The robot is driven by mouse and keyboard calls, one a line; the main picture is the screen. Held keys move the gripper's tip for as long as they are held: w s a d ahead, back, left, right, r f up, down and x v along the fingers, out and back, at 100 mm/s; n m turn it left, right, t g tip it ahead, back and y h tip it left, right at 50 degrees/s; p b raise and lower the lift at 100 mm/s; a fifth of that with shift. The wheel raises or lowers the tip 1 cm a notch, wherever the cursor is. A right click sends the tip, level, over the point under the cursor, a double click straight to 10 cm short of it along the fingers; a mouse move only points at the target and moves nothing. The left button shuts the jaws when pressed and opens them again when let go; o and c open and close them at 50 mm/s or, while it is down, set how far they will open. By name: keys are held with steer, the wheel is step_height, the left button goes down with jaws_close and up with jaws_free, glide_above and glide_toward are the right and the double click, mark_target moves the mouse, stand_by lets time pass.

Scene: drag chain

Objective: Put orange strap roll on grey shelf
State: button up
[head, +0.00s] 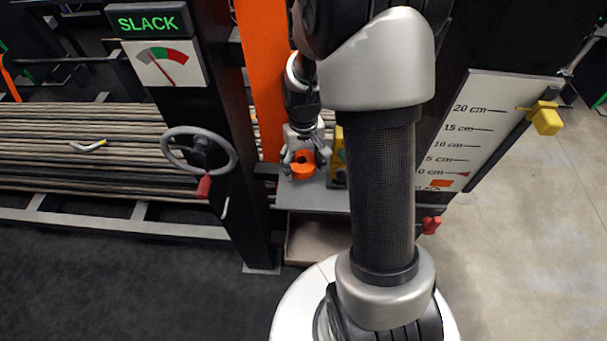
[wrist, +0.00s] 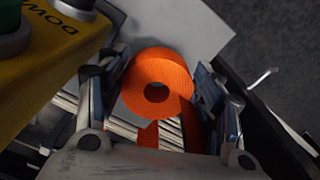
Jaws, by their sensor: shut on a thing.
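The orange strap roll (head: 303,166) is between the fingers of my gripper (head: 304,163), which is shut on it. In the wrist view the roll (wrist: 158,85) shows its round face and central hole, with a finger on each side and a strip of orange below it. The grey shelf (head: 312,197) is below the gripper in the head view. In the wrist view a bare part of the shelf (wrist: 200,32) lies behind the roll. I cannot tell whether the roll touches the shelf.
A yellow control box (head: 339,157) stands just right of the gripper; it fills the upper left of the wrist view (wrist: 60,60). A grey handwheel (head: 199,151) is on the dark post at left. An open bin (head: 318,238) is under the shelf. A scale board (head: 478,120) stands at right.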

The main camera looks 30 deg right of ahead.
steer(key=shift+f+b, duration=0.65)
steer(key=shift+f, duration=1.45)
steer(key=shift+f, duration=0.1)
steer(key=o, duration=0.9)
steer(key=shift+c, duration=0.2)
